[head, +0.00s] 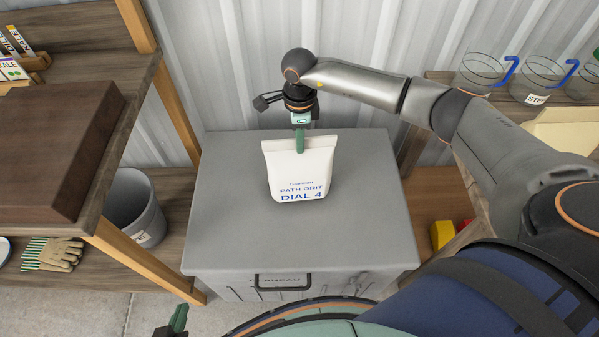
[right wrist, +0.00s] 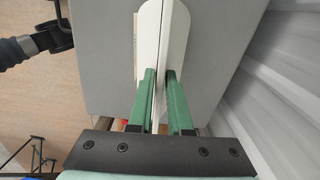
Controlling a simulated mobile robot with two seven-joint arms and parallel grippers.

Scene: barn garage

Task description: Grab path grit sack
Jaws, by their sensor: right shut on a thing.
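The path grit sack (head: 300,172) is white with blue lettering that reads "PATH GRIT" and "DIAL 4". It stands upright on the lid of a grey storage box (head: 230,222). My right gripper (head: 300,143) comes down from above and is shut on the sack's top edge. In the right wrist view the two green fingers (right wrist: 159,90) press on either side of the white sack (right wrist: 151,45). My left gripper (head: 178,322) shows only in part at the bottom edge of the head view, low in front of the box, and its opening cannot be made out.
A wooden shelf with a brown box (head: 60,150), a grey bucket (head: 135,207) and striped gloves (head: 55,253) is at the left. Shelving with clear jugs (head: 535,80) is at the right. A corrugated wall (head: 240,60) stands close behind. The lid around the sack is clear.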

